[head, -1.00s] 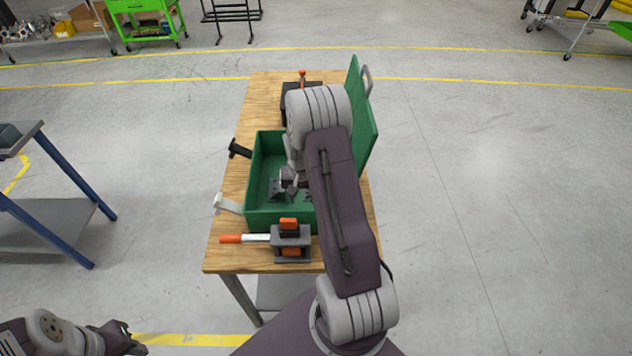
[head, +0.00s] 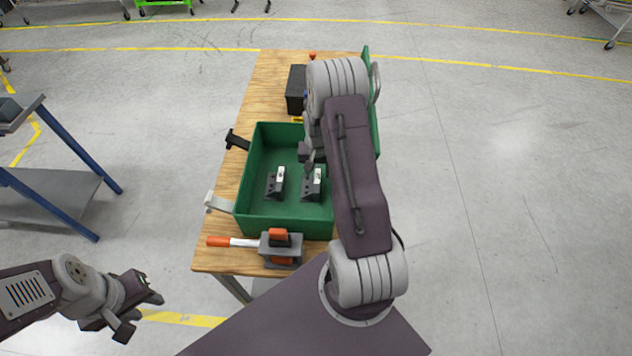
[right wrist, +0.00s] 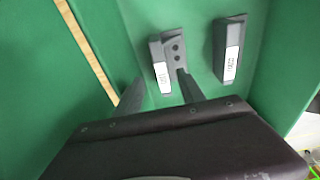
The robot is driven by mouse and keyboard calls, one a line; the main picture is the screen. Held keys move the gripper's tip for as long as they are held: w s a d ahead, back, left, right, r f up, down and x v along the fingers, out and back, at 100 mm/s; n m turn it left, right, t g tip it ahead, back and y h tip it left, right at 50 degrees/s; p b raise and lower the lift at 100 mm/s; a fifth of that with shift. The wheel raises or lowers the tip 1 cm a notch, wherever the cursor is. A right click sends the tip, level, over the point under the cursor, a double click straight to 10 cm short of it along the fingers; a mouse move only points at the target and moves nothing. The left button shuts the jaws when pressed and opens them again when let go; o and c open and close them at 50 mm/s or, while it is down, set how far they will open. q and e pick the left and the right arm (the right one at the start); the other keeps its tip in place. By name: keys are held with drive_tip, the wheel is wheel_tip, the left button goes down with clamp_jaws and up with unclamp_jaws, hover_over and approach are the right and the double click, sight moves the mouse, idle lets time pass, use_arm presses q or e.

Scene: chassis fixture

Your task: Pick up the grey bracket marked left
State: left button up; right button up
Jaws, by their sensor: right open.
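Two dark grey brackets with white labels stand apart on the floor of the green box: one on the left (head: 275,185) and one on the right (head: 312,186) in the head view. The label print is too small to read, so I cannot tell which is marked left. My right gripper (head: 308,163) is over the box near the right-hand bracket, partly hidden by my arm. In the right wrist view its open fingers (right wrist: 160,78) point toward one bracket (right wrist: 174,52); the other bracket (right wrist: 230,50) is to the right. My left gripper (head: 142,313) is open and empty, away from the table.
The green box (head: 285,217) has high walls, with its lid (head: 374,140) raised on the right. A clamp with an orange handle (head: 220,241) stands in front. A black box (head: 296,90) stands behind on the wooden table (head: 265,85). A blue-framed cart (head: 60,140) is at left.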

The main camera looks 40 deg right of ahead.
sight(317, 179)
drive_tip(key=shift+d+f, duration=0.1)
drive_tip(key=shift+f, duration=0.25)
drive_tip(key=shift+w+d+f, duration=0.15)
drive_tip(key=shift+f, duration=0.05)
drive_tip(key=f, duration=0.1)
drive_tip(key=f+p, duration=0.1)
drive_tip(key=f, duration=0.1)
drive_tip(key=f+p, duration=0.1)
drive_tip(key=shift+w+d+f, duration=0.1)
drive_tip(key=shift+w+f, duration=0.15)
drive_tip(key=shift+w, duration=0.15)
drive_tip(key=shift+f, duration=0.25)
clamp_jaws()
drive_tip(key=shift+w+d, duration=0.1)
idle(0.3)
